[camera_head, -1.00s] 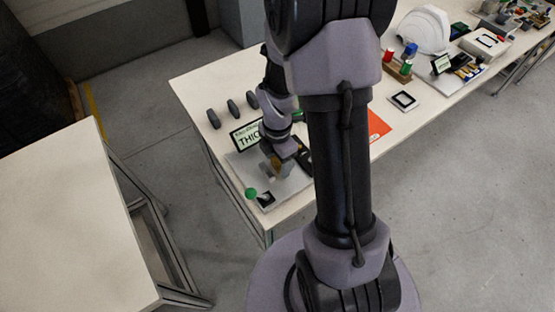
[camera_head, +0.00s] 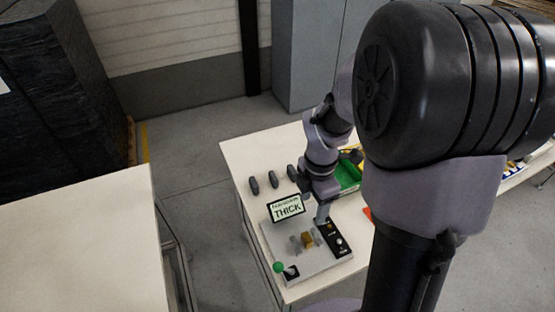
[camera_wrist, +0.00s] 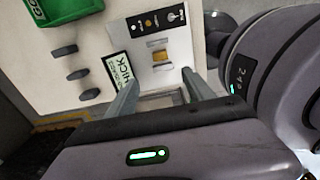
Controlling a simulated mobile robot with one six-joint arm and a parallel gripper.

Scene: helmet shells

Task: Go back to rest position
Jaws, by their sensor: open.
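My gripper (camera_wrist: 160,95) shows in the wrist view with its two grey fingers spread apart and nothing between them. In the head view my gripper (camera_head: 322,213) is partly hidden by my own wrist, above the right side of the test station (camera_head: 295,262). The station is a grey plate with a brass-coloured block, a green-knobbed lever (camera_head: 279,267) and a black button panel (camera_head: 334,238). A small screen (camera_head: 286,208) at its back reads THICK. The fingers look above the plate, though their exact height is hard to tell.
Several dark oval pieces (camera_head: 272,179) lie in a row at the table's back left. A green bin (camera_head: 348,176) is partly behind my arm. An empty table (camera_head: 75,235) stands at left, with a floor gap between. My arm hides much of the right.

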